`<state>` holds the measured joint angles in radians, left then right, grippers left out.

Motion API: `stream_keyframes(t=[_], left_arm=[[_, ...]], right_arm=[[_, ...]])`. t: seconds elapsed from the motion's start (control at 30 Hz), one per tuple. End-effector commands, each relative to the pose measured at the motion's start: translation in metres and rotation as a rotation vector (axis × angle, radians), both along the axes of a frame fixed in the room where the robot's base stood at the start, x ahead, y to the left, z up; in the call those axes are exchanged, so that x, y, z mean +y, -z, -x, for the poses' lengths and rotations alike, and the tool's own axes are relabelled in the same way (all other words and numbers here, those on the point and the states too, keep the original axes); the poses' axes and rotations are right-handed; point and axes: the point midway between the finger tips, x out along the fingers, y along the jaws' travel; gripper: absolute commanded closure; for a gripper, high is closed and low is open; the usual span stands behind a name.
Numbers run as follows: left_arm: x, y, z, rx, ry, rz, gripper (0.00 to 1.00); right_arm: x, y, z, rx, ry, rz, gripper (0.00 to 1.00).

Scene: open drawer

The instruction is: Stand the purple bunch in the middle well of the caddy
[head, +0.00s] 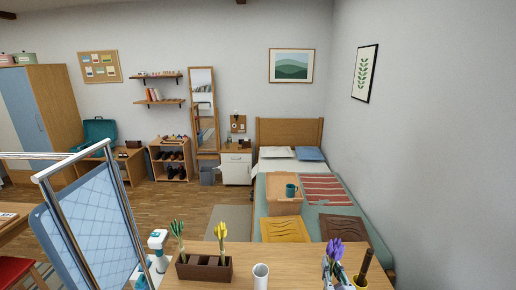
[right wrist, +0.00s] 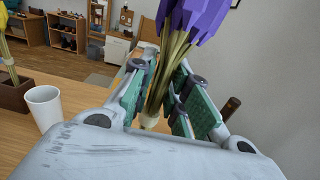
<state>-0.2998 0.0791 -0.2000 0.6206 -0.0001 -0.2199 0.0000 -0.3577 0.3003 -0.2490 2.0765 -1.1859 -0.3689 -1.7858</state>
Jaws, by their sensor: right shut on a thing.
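The purple bunch (head: 334,248) is upright in my right gripper (head: 331,272), over the right part of the table. In the right wrist view, the green-padded fingers (right wrist: 165,100) are closed around its pale green stems, below the purple heads (right wrist: 197,18). The bound lower end of the stems shows between the fingers. The dark brown caddy (head: 204,272) stands on the table to the left, apart from the gripper. Its left well holds a green-stemmed bunch (head: 178,240) and its right well a yellow bunch (head: 221,235). The middle well looks empty. My left gripper is not visible.
A white cup (head: 261,277) stands between the caddy and my right gripper. Bare tabletop (head: 290,255) lies between the cup and the gripper.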

Motion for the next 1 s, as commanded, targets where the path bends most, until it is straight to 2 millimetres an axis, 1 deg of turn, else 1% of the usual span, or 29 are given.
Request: stream_keyframes(t=[0.37,0.67,0.87,1.0], left_arm=[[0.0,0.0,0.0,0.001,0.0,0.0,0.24],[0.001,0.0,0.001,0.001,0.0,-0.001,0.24],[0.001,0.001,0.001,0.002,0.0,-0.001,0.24],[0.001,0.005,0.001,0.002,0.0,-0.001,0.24]], right_arm=[[-0.005,-0.004,0.0,-0.002,0.02,0.001,1.0],[-0.009,-0.003,0.001,0.0,0.036,-0.001,1.0],[-0.009,0.001,0.003,0.0,0.038,-0.002,1.0],[-0.007,0.012,0.007,0.002,0.035,-0.002,1.0]])
